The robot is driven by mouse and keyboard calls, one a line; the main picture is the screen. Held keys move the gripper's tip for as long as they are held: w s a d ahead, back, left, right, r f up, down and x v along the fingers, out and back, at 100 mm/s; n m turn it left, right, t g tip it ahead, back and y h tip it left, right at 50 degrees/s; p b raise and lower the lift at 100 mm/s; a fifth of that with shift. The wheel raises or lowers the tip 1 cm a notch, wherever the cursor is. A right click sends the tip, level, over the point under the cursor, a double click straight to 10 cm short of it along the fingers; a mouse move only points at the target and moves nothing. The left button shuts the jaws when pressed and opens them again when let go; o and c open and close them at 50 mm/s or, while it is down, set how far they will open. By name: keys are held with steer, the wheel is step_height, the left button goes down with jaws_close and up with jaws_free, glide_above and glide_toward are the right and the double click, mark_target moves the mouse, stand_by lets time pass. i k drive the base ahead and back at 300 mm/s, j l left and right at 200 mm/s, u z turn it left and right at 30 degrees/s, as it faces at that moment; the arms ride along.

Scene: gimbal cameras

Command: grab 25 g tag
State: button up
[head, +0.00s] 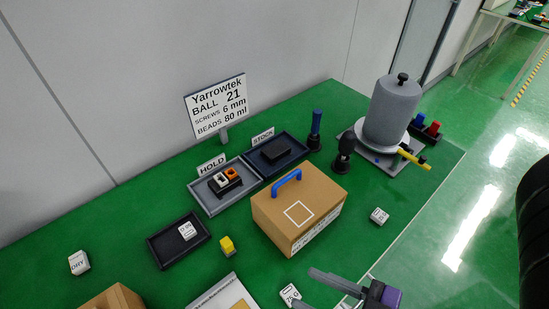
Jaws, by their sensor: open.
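Several small white tags with dark lettering show in the head view. One tag (379,215) lies on the green table to the right of the cardboard box; its print is too small to read surely. Another tag (290,294) lies at the bottom edge, left of my gripper, and appears to read 75 G. A third tag (187,231) sits in the black tray, its print unclear. My gripper (328,289) is at the bottom edge, open and apparently empty, partly cut off by the frame. It is nearest the 75 G tag and apart from the tag right of the box.
A cardboard box (277,225) with a blue handle stands mid-table. Behind it are the HOLD tray (208,201) and STOCK tray (262,168). A grey cylinder (391,108) stands back right. A yellow block (227,246) and DRY tag (79,262) are left. Table right of the box is mostly clear.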

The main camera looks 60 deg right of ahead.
mark_target(379, 215)
steer(key=k+j+z, duration=0.1)
steer(key=k, duration=0.35)
steer(key=k+j, duration=0.1)
steer(key=k, duration=0.3)
steer(key=z, duration=0.05)
